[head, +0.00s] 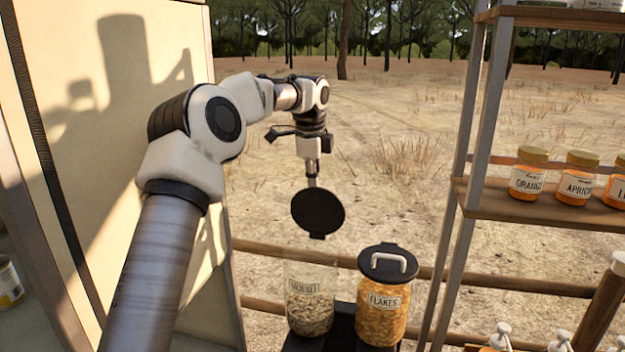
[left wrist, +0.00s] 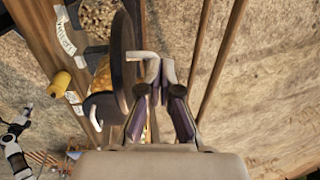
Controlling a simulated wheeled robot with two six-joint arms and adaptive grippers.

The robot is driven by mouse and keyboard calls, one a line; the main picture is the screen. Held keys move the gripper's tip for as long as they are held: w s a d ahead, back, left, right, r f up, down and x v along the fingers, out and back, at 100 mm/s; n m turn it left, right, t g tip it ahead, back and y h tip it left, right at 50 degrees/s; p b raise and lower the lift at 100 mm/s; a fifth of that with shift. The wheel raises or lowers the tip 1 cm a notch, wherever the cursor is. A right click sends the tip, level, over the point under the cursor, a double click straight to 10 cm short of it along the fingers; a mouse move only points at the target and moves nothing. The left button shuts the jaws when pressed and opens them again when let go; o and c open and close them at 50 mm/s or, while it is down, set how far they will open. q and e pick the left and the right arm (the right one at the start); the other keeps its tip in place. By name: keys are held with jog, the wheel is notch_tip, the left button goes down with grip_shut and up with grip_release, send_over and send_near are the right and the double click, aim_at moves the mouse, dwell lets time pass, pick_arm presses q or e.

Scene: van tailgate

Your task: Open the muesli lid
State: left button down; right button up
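The muesli jar (head: 311,300) is clear, with a pale label, and stands on a dark stand. Its round black lid (head: 318,212) is tilted up steeply above the jar's mouth. In the left wrist view the lid (left wrist: 123,62) shows nearly edge-on, with its white handle (left wrist: 143,56) reaching to my fingertips. My left gripper (head: 312,178) is right above the lid; in the wrist view its fingers (left wrist: 161,75) are close together on the handle. Part of my right arm shows small at the lower left of the wrist view; the state of its gripper is too small to tell.
The flakes jar (head: 383,300) stands just right of the muesli jar, its black lid down. A shelf (head: 540,205) at the right holds several orange jars. A wooden rail (head: 270,285) runs behind the jars. A pale panel is at the left.

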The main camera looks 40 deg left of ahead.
pick_arm(q)
jog(key=shift+s, duration=0.1)
notch_tip(320, 180, up, 12)
jog(key=s, duration=0.1)
jog(key=shift+s+d, duration=0.2)
jog(key=shift+d, duration=0.15)
jog(key=shift+f, duration=0.1)
